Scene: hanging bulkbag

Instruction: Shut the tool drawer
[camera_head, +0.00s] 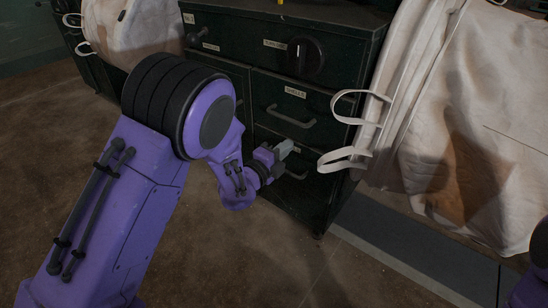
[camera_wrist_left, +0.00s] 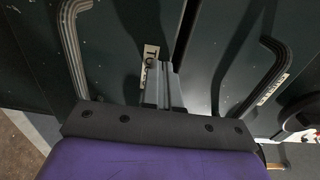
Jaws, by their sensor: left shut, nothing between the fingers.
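The tool drawer (camera_head: 308,192) is the low drawer of a dark green cabinet, below the drawer labelled SMALLS (camera_head: 303,95). Its front is partly hidden by my left gripper (camera_head: 286,149). In the left wrist view, the tool drawer's label (camera_wrist_left: 150,55), beginning "TO", is partly covered by the shut, empty fingers (camera_wrist_left: 165,88). The fingers are at the drawer front, beside its grey bar handle (camera_wrist_left: 73,40), not around it. I cannot tell whether they touch, or how far the drawer stands out. My right gripper is not in view.
The SMALLS drawer's handle (camera_head: 290,117) juts out above my left gripper. A black round knob (camera_head: 304,56) sits higher on the cabinet. A large white bag (camera_head: 470,110) with loops hangs close on the right, another bag (camera_head: 135,30) at upper left. The floor before the cabinet is clear.

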